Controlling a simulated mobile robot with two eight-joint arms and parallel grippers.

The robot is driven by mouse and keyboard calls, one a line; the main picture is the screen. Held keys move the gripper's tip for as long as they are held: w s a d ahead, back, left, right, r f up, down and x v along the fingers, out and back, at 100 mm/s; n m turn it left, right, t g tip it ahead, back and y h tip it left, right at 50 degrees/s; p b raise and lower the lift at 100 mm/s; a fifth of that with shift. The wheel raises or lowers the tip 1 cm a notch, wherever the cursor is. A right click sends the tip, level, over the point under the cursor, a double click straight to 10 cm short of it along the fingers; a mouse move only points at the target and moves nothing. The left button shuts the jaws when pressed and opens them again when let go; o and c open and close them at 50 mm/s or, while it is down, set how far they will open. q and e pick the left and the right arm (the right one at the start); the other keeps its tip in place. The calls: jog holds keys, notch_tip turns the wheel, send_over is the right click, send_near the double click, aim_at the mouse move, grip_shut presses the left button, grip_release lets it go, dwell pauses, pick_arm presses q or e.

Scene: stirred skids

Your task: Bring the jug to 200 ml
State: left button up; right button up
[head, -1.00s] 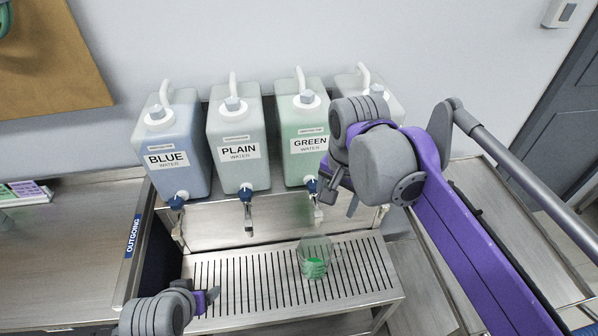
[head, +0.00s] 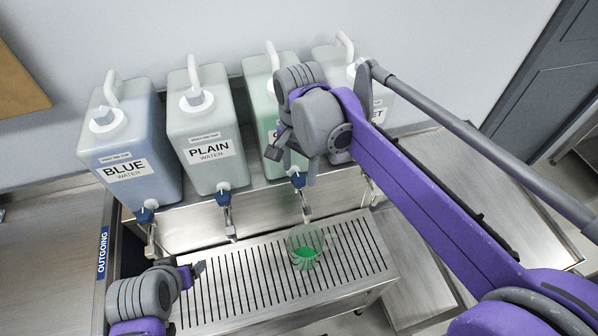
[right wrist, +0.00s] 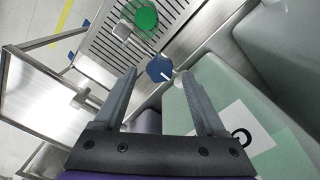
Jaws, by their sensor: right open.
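The clear jug (head: 318,238) stands on the slotted drip tray (head: 240,300) below the green water tap, with some green liquid in its bottom. I cannot read its level. In the right wrist view the green liquid in the jug (right wrist: 145,17) shows at the top. My right gripper (head: 297,165) is open above the blue handle of the green tap (head: 298,181). In the right wrist view this handle (right wrist: 159,69) appears between and just beyond the fingertips (right wrist: 162,82). My left gripper (head: 199,268) is over the tray's left end; its jaw opening is unclear.
The blue (head: 130,150), plain (head: 205,125) and green (head: 258,90) water containers stand in a row on a metal shelf. A fourth container (head: 335,62) is partly hidden by my right arm. The plain tap (head: 226,205) hangs left of the jug. The right part of the tray is bare.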

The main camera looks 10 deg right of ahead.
jog(key=shift+f, duration=0.9)
jog(key=shift+c, duration=0.3)
grip_shut()
